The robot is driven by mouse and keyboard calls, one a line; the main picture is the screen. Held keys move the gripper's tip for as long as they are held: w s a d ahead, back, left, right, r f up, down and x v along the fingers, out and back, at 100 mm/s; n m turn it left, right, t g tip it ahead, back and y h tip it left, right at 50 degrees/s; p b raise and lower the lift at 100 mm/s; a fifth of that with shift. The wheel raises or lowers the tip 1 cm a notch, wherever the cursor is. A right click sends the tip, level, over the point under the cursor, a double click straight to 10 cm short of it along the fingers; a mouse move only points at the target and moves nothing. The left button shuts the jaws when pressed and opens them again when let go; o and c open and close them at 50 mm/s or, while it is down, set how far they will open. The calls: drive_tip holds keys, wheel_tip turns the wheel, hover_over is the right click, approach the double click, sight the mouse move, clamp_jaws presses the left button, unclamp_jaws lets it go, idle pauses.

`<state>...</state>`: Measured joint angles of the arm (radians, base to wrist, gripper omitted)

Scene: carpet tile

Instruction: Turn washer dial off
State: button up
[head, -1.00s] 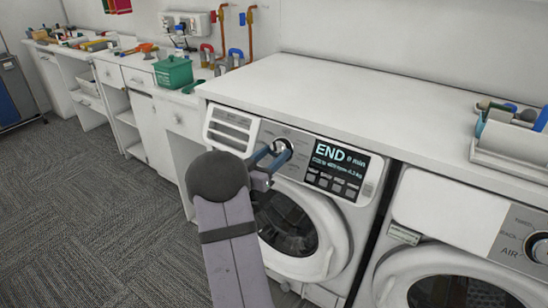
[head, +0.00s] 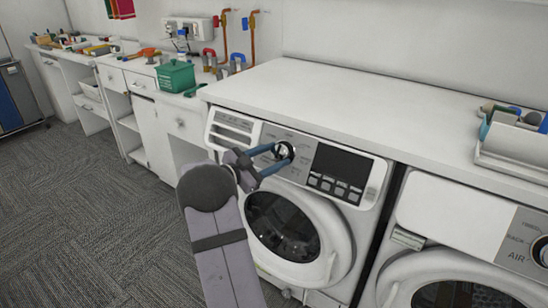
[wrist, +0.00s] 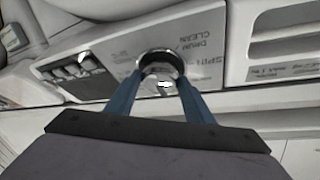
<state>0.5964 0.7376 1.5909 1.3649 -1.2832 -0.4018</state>
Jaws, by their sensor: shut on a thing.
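The washer (head: 298,228) is the white front-loader in the middle of the head view, with its round door closed. Its dial (head: 285,150) is a round silver knob on the control panel, left of the display (head: 340,166), which is dark. My gripper (head: 278,156) is shut on the dial, with its blue fingers on either side of it. In the wrist view the dial (wrist: 162,65) sits between the two fingertips, and a small white mark shows on its face. The fingertips partly hide the dial's edge.
A second machine (head: 470,240) stands to the right. A white worktop (head: 370,100) runs above both, with a tray of items (head: 515,140) at its right. A green box (head: 175,75) sits on the left counter. Open carpet lies to the left.

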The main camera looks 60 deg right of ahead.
idle(0.3)
drive_tip(key=o, duration=1)
drive_tip(key=shift+o, duration=0.2)
drive_tip(key=shift+a, duration=0.15)
drive_tip(key=v, duration=0.7)
drive_tip(key=shift+b, duration=0.4)
